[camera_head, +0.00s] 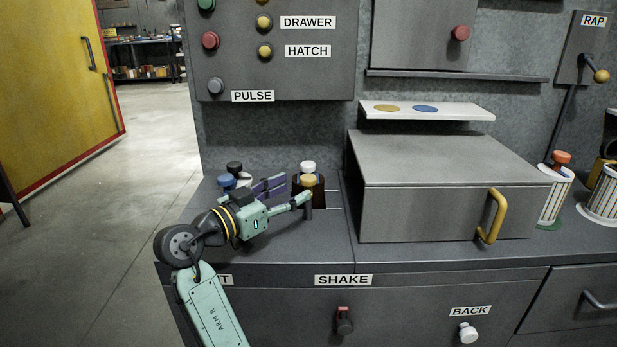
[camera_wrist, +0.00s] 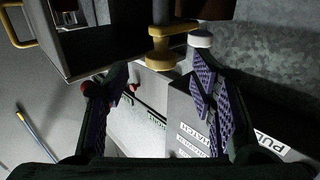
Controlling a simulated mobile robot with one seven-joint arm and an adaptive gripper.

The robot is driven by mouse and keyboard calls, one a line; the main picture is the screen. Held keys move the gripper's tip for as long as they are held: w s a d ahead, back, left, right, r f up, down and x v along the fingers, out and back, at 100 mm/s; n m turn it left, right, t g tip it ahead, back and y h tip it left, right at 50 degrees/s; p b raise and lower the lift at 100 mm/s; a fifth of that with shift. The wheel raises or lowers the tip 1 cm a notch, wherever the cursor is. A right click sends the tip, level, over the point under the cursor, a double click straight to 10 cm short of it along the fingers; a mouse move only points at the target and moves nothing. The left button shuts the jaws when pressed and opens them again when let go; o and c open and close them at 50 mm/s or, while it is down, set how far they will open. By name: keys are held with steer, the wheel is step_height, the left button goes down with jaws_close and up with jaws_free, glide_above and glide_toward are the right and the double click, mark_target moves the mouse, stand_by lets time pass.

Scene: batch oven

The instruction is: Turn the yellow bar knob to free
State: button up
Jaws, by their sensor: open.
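The yellow knob (camera_head: 309,180) stands on the bench left of the large grey box, with a white knob close behind it. In the wrist view the yellow knob (camera_wrist: 166,32) shows a cross bar and a post, just beyond my fingertips. The white knob (camera_wrist: 200,39) is beside it on the right. My gripper (camera_head: 296,189) comes in from the left, low over the bench. Its fingers are apart and nothing is held; one fingertip overlaps the yellow knob's base in the head view. The wrist view shows both purple-padded fingers (camera_wrist: 160,74) spread. No "free" mark is readable.
A blue knob (camera_head: 226,181) and a black knob (camera_head: 234,167) stand behind my gripper. The grey box (camera_head: 430,210) with a yellow handle (camera_head: 492,216) is to the right. A white shelf (camera_head: 425,112) overhangs behind it. The button panel (camera_head: 300,75) is above.

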mark_target(308, 182)
steer(key=p+x, duration=0.1)
steer(key=x, duration=0.5)
steer(key=shift+w, duration=0.1)
steer(key=c, duration=1.2)
